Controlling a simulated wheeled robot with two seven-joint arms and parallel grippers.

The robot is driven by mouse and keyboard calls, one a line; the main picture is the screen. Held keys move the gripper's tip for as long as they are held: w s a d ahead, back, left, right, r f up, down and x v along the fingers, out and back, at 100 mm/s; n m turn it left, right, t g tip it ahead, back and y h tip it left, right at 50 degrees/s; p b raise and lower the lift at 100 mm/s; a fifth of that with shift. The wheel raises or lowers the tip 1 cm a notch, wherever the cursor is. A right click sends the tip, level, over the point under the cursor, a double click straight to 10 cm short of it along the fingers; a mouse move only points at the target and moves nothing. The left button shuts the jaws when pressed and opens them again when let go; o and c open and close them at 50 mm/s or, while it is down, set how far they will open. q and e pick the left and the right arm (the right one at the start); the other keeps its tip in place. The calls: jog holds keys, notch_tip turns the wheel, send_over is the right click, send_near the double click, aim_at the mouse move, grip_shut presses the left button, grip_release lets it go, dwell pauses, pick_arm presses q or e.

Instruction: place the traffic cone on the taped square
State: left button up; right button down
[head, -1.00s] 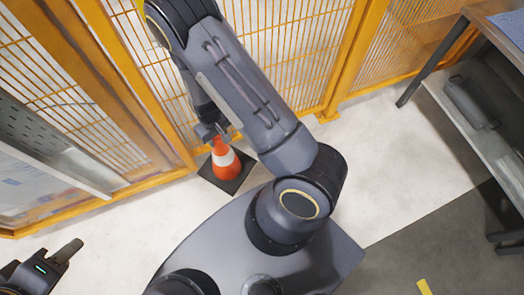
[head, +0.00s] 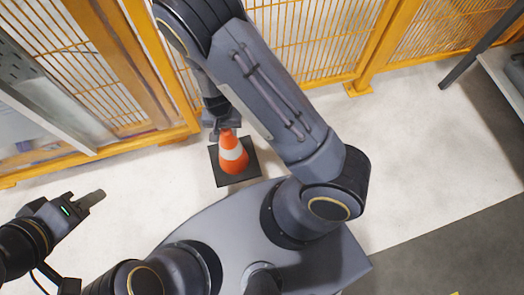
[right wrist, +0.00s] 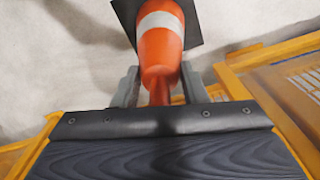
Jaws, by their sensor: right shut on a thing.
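The orange traffic cone (head: 232,158) with a white band and a square black base is upright in the head view, between the fence and my base. My right gripper (head: 224,131) is shut on its top. In the right wrist view the cone (right wrist: 162,55) lies between the two grey fingers (right wrist: 160,88). I cannot tell for sure whether its base is clear of the floor. My left gripper (head: 90,200) is at the left, away from the cone; its finger gap is not clear. A small yellow strip (head: 455,293), perhaps tape, shows at the bottom edge; no full square shows.
A yellow mesh fence (head: 300,55) runs behind the cone. A grey panel or cabinet (head: 60,115) is at the left. A shelf or bench (head: 505,75) stands at the upper right. Pale floor (head: 420,150) is clear at the right, with darker floor (head: 430,255) below it.

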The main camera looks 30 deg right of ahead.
jog(key=shift+f+b, duration=0.35)
jog(key=shift+f, duration=0.2)
jog(key=d+f+b, duration=0.8)
jog(key=d+f, duration=0.4)
jog(key=d, duration=0.1)
jog(key=shift+w+d+f, duration=0.3)
jog(key=shift+w+f, duration=0.05)
jog(key=shift+w, duration=0.1)
jog(key=c, duration=1.3)
grip_release()
jog(key=shift+f+b, duration=0.2)
jog(key=shift+b, duration=0.1)
jog(key=o, duration=0.4)
jog(key=shift+o, duration=0.2)
